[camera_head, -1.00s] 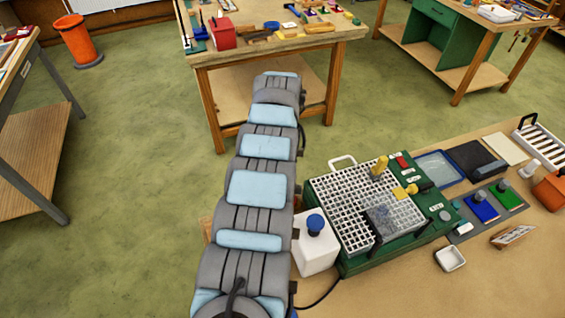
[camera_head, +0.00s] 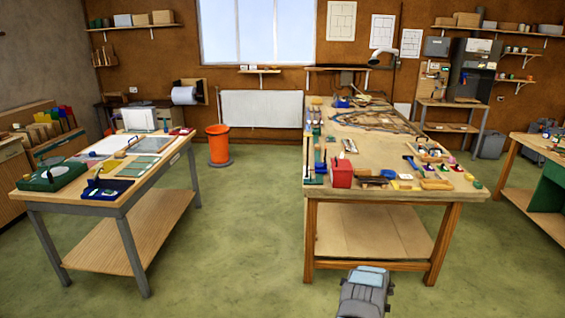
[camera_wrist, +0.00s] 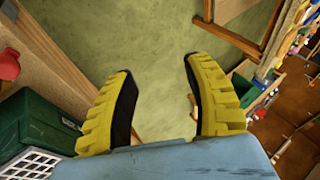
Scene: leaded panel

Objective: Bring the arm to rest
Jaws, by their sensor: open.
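My gripper (camera_wrist: 157,68) shows in the wrist view with its two yellow ribbed fingers and black inner pads spread apart. Nothing is between the fingers; only green floor shows behind them. In the head view only a grey and pale blue piece of my arm shows at the bottom edge, in front of the middle workbench. My gripper cannot be made out there.
The middle wooden workbench (camera_head: 330,222) carries tools and a red box (camera_head: 341,174). A left table (camera_head: 92,206) and an orange bin (camera_head: 218,146) stand beyond open floor. A green machine (camera_wrist: 38,118) with a white grid (camera_wrist: 28,163) is at the wrist view's left.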

